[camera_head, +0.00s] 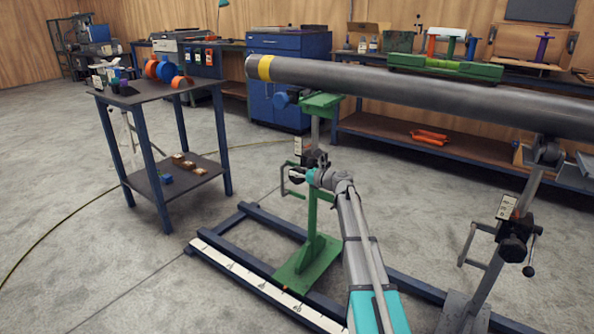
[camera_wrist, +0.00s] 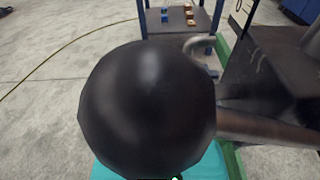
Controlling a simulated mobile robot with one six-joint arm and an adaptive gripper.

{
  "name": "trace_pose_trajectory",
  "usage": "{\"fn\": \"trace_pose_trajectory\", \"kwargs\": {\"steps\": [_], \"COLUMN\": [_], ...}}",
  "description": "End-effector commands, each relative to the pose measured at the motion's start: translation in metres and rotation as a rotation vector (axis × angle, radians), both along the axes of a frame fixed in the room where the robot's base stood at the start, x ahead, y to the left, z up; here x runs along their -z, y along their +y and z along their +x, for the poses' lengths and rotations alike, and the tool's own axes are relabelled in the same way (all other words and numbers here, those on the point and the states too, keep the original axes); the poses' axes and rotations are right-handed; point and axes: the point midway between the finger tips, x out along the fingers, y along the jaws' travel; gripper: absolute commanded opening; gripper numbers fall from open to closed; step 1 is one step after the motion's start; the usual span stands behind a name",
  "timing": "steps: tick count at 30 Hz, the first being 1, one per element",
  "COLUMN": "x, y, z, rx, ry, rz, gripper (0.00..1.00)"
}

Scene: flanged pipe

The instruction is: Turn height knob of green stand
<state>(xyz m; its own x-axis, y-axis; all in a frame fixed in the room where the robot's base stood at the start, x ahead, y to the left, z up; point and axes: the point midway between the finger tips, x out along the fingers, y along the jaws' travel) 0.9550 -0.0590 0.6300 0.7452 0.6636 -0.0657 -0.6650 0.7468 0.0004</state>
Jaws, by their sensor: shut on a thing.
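The green stand (camera_head: 312,217) stands on the floor rail with its green top plate beneath the left end of the grey pipe (camera_head: 400,86). Its dark height mechanism (camera_head: 316,159) is partly behind my gripper. My gripper (camera_head: 297,175) is at the mechanism's left side, shut on the height knob. In the wrist view the knob is a large black ball (camera_wrist: 147,110) filling the middle, with a metal rod running from it to the right.
A small table (camera_head: 150,95) with colored parts stands to the left. A second, grey stand (camera_head: 490,250) holds the pipe at the right. A ruled white strip (camera_head: 262,285) lies along the floor rail.

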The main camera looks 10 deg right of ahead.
Motion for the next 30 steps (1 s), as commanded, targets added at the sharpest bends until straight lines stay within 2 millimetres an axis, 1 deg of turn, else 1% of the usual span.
{"fn": "trace_pose_trajectory", "kwargs": {"steps": [1,7,15,16,20,21,30], "x": [-0.0043,-0.0016,-0.0001,-0.0001,-0.0001,-0.0001,-0.0001], "y": [0.0016,0.0019,0.0021,0.0021,0.0017,0.0017,0.0012], "z": [0.0004,0.0009,0.0008,0.0008,0.0007,0.0008,0.0007], "rx": [-0.003,-0.002,-0.002,-0.002,-0.001,-0.001,0.000], "ry": [0.013,0.052,0.053,0.053,0.053,0.053,0.053], "rz": [-0.014,-0.046,-0.047,-0.047,-0.047,-0.047,-0.047], "gripper": [0.00,0.00,0.00,0.42,0.66,0.73,0.74]}}
